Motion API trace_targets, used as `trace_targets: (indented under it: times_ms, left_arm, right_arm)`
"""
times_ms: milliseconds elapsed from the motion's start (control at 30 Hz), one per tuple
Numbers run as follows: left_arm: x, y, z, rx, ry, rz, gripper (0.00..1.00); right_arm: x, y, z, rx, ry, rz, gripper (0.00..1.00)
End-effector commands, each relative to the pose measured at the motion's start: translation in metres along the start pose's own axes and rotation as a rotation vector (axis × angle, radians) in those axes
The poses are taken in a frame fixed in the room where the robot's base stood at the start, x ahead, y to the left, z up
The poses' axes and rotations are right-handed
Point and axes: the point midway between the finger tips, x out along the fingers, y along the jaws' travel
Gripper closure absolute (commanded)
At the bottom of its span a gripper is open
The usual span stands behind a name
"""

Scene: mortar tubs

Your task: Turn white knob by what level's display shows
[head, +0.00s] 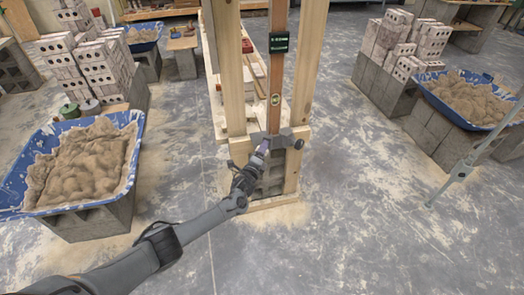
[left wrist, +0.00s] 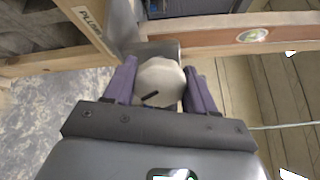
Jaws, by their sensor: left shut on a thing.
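A tall brown level (head: 276,75) stands upright between two wooden posts. Its dark display (head: 279,42) has green characters too small to read, and a greenish vial (head: 275,99) sits lower down. A grey clamp (head: 284,138) is at its foot. My left gripper (head: 262,150) is at the clamp's left side. In the left wrist view, the white knob (left wrist: 160,76) is faceted, with a dark mark (left wrist: 150,96) near its lower left edge. It sits between the purple fingers of my left gripper (left wrist: 163,84), which are shut on it. My right gripper is out of view.
A blue tub of mortar (head: 130,122) stands on blocks at the left, another (head: 430,92) at the right. Brick stacks (head: 82,70) stand behind. A thin grey pole (head: 463,168) slants at the right. The floor in front is clear.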

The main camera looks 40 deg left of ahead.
Motion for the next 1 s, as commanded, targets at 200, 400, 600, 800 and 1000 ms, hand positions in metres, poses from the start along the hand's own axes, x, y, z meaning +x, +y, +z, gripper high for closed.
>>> trace_targets:
  times_ms: [200, 400, 600, 800, 1000]
  left_arm:
    - [-0.0002, 0.0005, 0.0009, 0.137, -0.001, 0.001, 0.75]
    - [-0.0001, 0.0004, 0.0003, 0.21, -0.001, 0.001, 0.75]
    - [0.0, 0.0003, 0.0005, 0.239, -0.001, 0.001, 0.75]
    - [0.0, 0.0002, 0.0006, 0.242, -0.002, 0.0, 0.75]
    - [0.0, 0.0001, 0.0006, 0.241, -0.002, 0.0, 0.41]
  right_arm:
    - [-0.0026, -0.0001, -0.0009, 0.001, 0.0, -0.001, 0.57]
    - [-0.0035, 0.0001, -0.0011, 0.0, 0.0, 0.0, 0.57]
    - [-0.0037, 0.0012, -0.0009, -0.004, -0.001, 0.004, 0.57]
    - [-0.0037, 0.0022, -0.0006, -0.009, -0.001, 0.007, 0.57]
    - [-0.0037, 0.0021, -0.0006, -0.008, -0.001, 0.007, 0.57]
